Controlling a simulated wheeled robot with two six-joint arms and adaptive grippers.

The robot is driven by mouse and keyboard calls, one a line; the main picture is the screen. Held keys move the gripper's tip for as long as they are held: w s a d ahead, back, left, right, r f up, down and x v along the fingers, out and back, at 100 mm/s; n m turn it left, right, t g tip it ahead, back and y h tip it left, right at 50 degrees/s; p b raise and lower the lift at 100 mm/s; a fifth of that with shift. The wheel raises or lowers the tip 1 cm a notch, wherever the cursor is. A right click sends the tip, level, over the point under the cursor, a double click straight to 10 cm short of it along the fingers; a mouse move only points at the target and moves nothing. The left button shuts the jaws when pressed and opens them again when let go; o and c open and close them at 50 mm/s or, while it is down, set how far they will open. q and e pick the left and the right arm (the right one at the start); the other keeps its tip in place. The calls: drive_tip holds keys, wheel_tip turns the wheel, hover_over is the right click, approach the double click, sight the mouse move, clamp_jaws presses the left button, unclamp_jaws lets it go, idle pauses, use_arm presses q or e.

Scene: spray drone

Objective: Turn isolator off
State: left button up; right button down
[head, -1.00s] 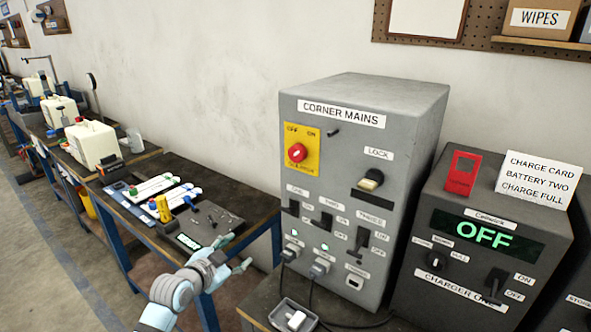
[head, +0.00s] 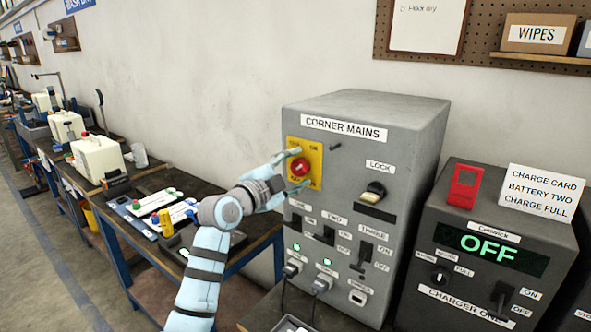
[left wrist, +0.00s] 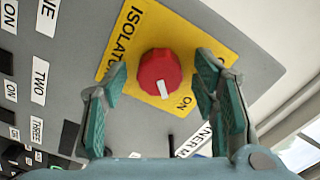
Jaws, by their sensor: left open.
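The isolator is a round red knob (head: 299,168) on a yellow plate (head: 315,160) on the front of the grey corner mains cabinet (head: 360,110). In the left wrist view the red knob (left wrist: 159,73) has a white pointer mark directed toward the ON label on the yellow plate (left wrist: 190,35). My left gripper (head: 294,170) is in front of the yellow plate, its fingers open on either side of the knob. In the left wrist view the open fingers (left wrist: 162,90) straddle the knob, with gaps showing to both sides. My right gripper is not in view.
Below the isolator are several black switches and plugs with green lights on the cabinet. A lock key (head: 373,191) sits to the right. A charger box (head: 490,255) reading OFF stands at the right. A workbench (head: 265,220) with tools is at the left.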

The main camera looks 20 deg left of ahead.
use_arm(q)
drive_tip(key=shift+w, duration=0.15)
drive_tip(key=c, duration=1.2)
drive_tip(key=shift+o, duration=0.2)
drive_tip(key=shift+n, duration=0.3)
drive_tip(key=n+p, duration=0.2)
drive_tip(key=n, duration=0.2)
drive_tip(key=n+p, duration=0.3)
drive_tip(key=n, duration=0.1)
drive_tip(key=shift+n, duration=0.4)
drive_tip(key=n+p, duration=0.2)
drive_tip(key=n, duration=0.2)
drive_tip(key=shift+n, duration=0.3)
drive_tip(key=shift+d+f+n+p, duration=0.15)
drive_tip(key=shift+n+p, duration=0.95)
drive_tip(key=shift+n, duration=1)
